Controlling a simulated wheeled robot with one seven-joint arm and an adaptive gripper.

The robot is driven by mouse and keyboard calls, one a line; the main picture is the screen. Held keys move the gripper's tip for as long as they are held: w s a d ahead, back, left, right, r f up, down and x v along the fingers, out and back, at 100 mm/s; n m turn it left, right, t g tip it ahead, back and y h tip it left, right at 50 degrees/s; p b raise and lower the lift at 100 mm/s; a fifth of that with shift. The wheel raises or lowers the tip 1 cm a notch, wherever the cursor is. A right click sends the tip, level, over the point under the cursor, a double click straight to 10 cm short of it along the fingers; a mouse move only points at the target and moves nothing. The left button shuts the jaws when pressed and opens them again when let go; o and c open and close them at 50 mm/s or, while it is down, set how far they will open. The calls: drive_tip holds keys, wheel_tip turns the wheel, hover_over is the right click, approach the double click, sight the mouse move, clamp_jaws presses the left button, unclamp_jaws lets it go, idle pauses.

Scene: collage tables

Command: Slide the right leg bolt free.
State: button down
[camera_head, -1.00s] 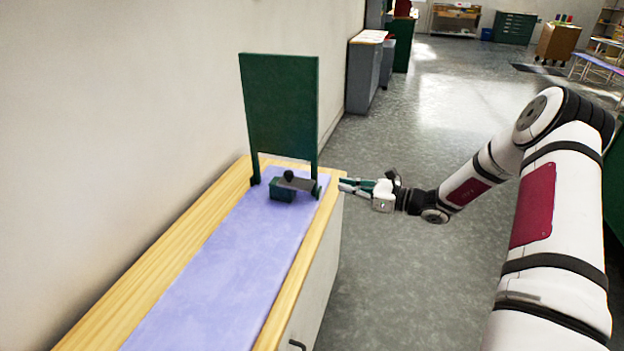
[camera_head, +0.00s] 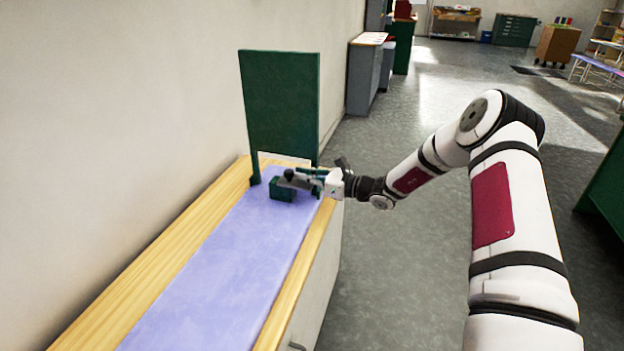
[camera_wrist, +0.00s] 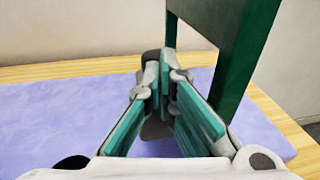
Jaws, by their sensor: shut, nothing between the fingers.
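A dark green board (camera_head: 280,100) stands upright on two legs at the far end of a bench. Its right leg (camera_wrist: 237,65) rises to the right of the fingers in the wrist view. My gripper (camera_head: 309,177) is shut and empty, reaching in from the right over the bench edge, close to the grey bar. In the wrist view, its fingertips (camera_wrist: 168,72) meet left of the leg. I cannot tell the bolt apart; the gripper covers that area.
The bench has a lavender top (camera_head: 225,270) with wooden borders (camera_head: 296,270), bare towards the front. A wall (camera_head: 110,120) runs along its left side. Open floor (camera_head: 410,270) lies to the right. Grey cabinets (camera_head: 363,80) stand farther back.

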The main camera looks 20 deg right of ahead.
sight(293, 173)
drive_tip(key=shift+a, duration=0.1)
drive_tip(key=x, duration=0.4)
drive_tip(key=shift+s+a+r+b, duration=0.1)
drive_tip(key=shift+s+a+b, duration=0.1)
drive_tip(key=shift+b, duration=0.15)
drive_tip(key=shift+r, duration=0.1)
drive_tip(key=shift+s+d, duration=0.25)
drive_tip(key=shift+d, duration=0.1)
drive_tip(key=f+p+v, duration=0.1)
drive_tip(key=p+v, duration=0.1)
drive_tip(key=v, duration=1.1)
drive_tip(key=shift+r, duration=0.4)
drive_tip(key=shift+s, duration=0.1)
